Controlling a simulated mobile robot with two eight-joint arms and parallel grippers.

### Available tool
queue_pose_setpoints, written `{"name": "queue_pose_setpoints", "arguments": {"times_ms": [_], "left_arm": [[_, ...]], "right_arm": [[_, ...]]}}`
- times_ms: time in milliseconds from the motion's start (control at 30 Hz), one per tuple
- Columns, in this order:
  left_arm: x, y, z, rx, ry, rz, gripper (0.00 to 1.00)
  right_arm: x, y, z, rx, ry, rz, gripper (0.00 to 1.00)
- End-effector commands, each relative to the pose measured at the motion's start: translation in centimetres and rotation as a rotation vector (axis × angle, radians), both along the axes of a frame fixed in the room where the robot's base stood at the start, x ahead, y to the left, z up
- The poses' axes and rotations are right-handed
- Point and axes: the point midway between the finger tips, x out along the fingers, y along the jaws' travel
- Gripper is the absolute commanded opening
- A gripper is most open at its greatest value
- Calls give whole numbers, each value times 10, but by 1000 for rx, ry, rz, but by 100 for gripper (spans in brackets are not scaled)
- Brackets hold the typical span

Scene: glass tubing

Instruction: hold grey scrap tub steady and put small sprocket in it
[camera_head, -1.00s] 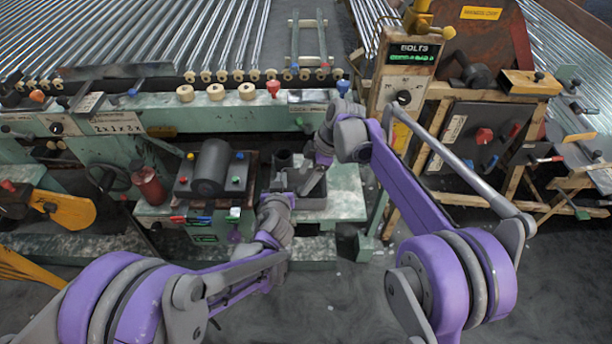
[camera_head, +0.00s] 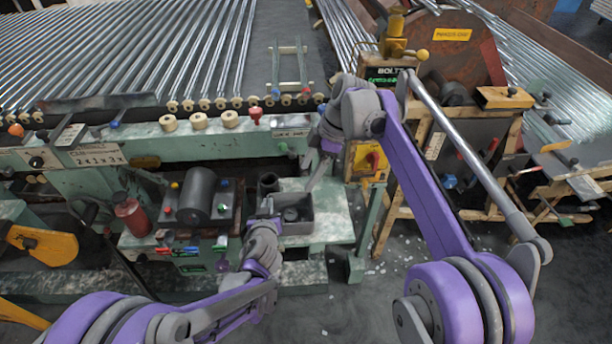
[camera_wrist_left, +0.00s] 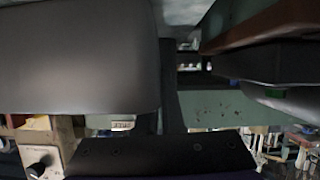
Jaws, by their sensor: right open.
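The grey scrap tub (camera_head: 322,229) is an open box on the pale green bench ledge. A small round grey piece (camera_head: 290,214) shows inside it; it looks like the sprocket, but its teeth are too small to make out. My left gripper (camera_head: 266,207) is at the tub's left wall, its jaws mostly hidden. I cannot tell whether they are closed on the wall. My right gripper (camera_head: 318,172) is open above the tub's back right side, apart from it and with nothing visible in its jaws. The left wrist view shows a large grey surface close up.
A dark cup-like cylinder (camera_head: 268,183) stands just behind the tub. A grey motor-like drum (camera_head: 198,195) and a red bottle (camera_head: 132,217) stand to the left. The ledge (camera_head: 335,212) right of the tub is clear. The control box (camera_head: 368,160) stands behind it.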

Motion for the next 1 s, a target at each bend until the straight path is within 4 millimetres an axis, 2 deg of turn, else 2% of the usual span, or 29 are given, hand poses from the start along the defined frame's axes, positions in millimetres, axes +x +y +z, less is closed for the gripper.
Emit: {"name": "queue_pose_setpoints", "arguments": {"times_ms": [367,400,567,867,1000], "left_arm": [[0,0,0,0,0,-1,0],[0,0,0,0,0,-1,10],[0,0,0,0,0,-1,39],[-1,0,0,0,0,0,40],[-11,0,5,0,0,-1,40]], "right_arm": [[0,0,0,0,0,0,82],[0,0,0,0,0,0,82],[0,0,-1,0,0,0,82],[0,0,-1,0,0,0,82],[0,0,-1,0,0,0,82]]}}
